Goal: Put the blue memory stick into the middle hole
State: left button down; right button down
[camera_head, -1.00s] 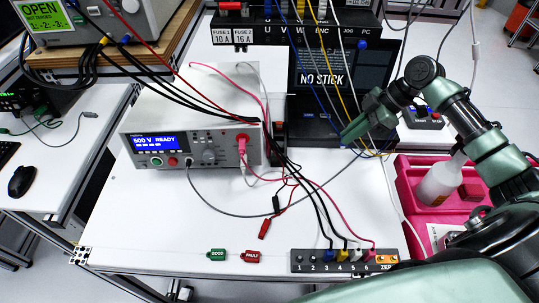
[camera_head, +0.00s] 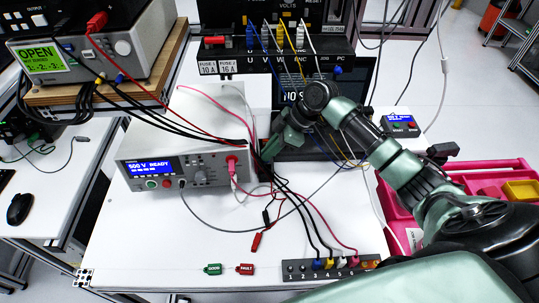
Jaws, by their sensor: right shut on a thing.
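My right gripper (camera_head: 268,153) reaches in from the right, pointing down and left. Its tips are between the white tester (camera_head: 168,148) and the black unit with the screen, near the tester's right side. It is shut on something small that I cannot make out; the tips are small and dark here. I cannot pick out the blue memory stick or the middle hole for sure. The screen (camera_head: 295,98) shows part of a text, mostly covered by my right arm. My left gripper is not in view.
Black and pink cables run beside my right gripper to the numbered socket strip (camera_head: 300,268). Green (camera_head: 212,268) and red (camera_head: 246,269) tags lie at the table's front edge. A pink tray (camera_head: 487,175) is at the right. The table front left is clear.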

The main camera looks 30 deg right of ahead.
notch_tip(320, 180, down, 3)
jog(key=shift+s+f+p, duration=0.1)
jog(key=shift+p, duration=0.45)
jog(key=shift+f, duration=0.1)
jog(key=c, duration=1.5)
grip_release()
jog(key=shift+d, duration=0.1)
